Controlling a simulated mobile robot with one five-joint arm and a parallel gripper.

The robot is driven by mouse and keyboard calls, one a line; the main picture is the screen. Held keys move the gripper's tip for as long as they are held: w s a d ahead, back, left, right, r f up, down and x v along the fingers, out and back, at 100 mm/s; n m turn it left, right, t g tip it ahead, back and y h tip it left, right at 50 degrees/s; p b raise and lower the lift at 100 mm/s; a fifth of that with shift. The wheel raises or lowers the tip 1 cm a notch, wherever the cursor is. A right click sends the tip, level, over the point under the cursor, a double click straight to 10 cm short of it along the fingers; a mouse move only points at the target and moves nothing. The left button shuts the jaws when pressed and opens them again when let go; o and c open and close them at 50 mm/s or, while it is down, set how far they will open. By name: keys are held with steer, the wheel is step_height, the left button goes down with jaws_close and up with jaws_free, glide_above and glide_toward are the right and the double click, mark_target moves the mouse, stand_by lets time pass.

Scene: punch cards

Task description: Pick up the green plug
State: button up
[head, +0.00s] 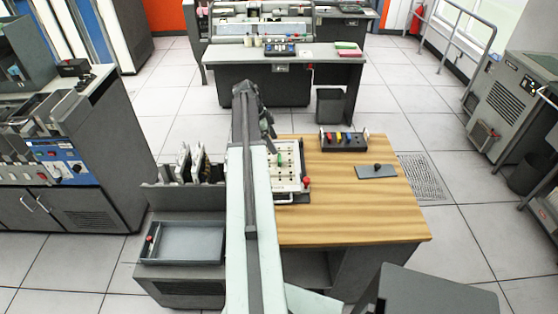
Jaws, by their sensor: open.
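The green plug (279,159) stands in a pale plugboard panel (290,184) dotted with dark holes, at the left of the wooden table. It is small, and my arm hides the panel's left part. My gripper (271,131) is open and hangs at the far end of my arm, above and beyond the green plug in the picture. It looks empty and apart from the plug. A red knob (306,181) sits at the panel's right edge.
A dark holder (343,148) with red, yellow and blue pieces stands at the table's back. A grey plate with a black knob (376,171) lies right of the panel. The wooden table's (350,215) front is clear. A rack with upright cards (184,163) and a tray (182,260) are left.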

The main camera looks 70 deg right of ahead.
mark_target(280, 158)
steer(key=b+x, duration=0.5)
steer(key=a+b+x, duration=0.1)
steer(key=b+x, duration=0.1)
steer(key=x, duration=0.1)
steer(key=shift+w+f+b, duration=0.2)
steer(key=shift+f+b, duration=0.05)
steer(key=shift+b, duration=0.1)
steer(key=shift+r, duration=0.2)
steer(key=c, duration=1.2)
